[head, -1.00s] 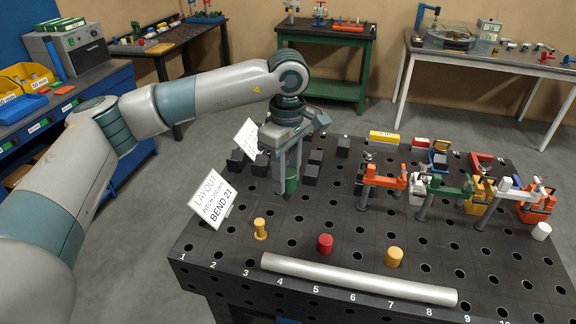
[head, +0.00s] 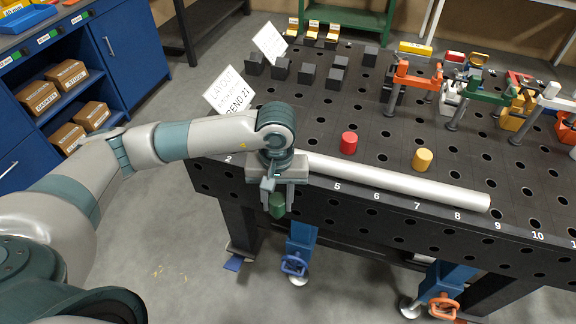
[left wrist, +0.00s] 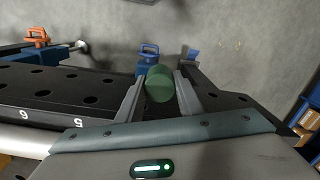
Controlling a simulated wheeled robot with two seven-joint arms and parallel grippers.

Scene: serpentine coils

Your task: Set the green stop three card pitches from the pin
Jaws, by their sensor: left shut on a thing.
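My left gripper (head: 276,193) is shut on the green stop (head: 277,206), a dark green cylinder hanging between the fingers. In the head view the stop appears in front of the table's front side, near the left end of the pipe. The left wrist view shows the stop (left wrist: 160,84) between both fingers, with floor beyond it. The yellow pin seen earlier near hole 3 is hidden behind my arm. The layout card (head: 230,91) stands tilted at the table's left edge, partly readable as "BEND 21"; a second card (head: 269,43) stands behind it. My right gripper is out of view.
The black perforated table (head: 330,115) has numbered holes along its front. A silver pipe (head: 400,182) lies along that edge. A red stop (head: 349,143) and a yellow stop (head: 423,160) stand behind it. Black blocks (head: 280,69) stand at the back left; clamps (head: 490,92) fill the right.

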